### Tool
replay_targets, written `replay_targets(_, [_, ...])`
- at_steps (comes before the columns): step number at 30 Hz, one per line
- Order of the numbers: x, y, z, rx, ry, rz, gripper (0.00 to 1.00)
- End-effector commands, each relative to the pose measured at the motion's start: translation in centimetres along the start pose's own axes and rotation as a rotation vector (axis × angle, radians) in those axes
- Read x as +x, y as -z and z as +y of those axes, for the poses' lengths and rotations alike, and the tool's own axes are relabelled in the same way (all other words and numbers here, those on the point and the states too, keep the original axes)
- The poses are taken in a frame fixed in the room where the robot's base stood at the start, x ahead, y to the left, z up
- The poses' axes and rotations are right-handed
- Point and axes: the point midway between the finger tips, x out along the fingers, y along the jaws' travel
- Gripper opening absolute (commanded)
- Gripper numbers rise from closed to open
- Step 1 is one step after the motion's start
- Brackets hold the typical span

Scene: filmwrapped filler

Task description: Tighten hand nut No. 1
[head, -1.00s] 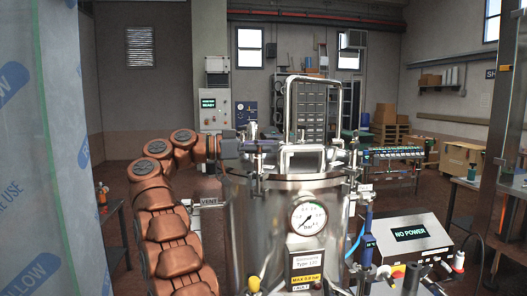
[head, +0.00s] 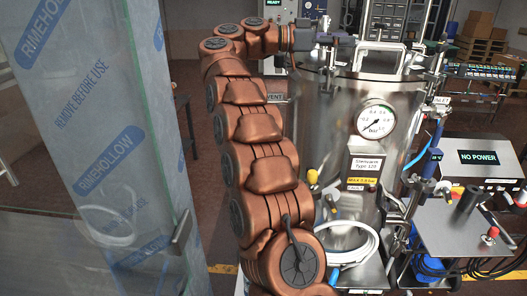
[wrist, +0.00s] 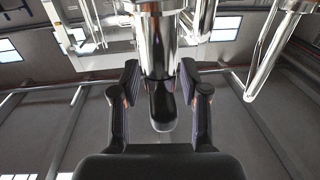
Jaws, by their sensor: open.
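The steel vessel (head: 330,110) stands right of my arm in the head view, with a lid and a round pressure gauge (head: 376,120). My gripper (wrist: 160,85) is open at the left edge of the lid. In the wrist view a black, round-ended grip (wrist: 161,105) on a steel stem lies between the two fingers, with gaps visible on both sides. It looks like a hand nut; no number on it is readable. In the head view my gripper (head: 328,40) is small, and the nut there is hard to make out.
A film-wrapped glass panel (head: 90,130) stands close at the left. A "NO POWER" box (head: 484,165) sits at the right. A coiled white hose (head: 350,245) lies below the vessel. A bent steel pipe (wrist: 270,50) is right of my gripper in the wrist view.

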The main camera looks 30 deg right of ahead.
Motion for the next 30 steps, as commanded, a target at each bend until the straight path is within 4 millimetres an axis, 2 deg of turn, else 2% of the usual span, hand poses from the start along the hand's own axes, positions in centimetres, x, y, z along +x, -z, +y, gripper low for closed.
replay_targets(30, [0.06,0.05,-0.52,-0.002,0.311,-0.002,0.45])
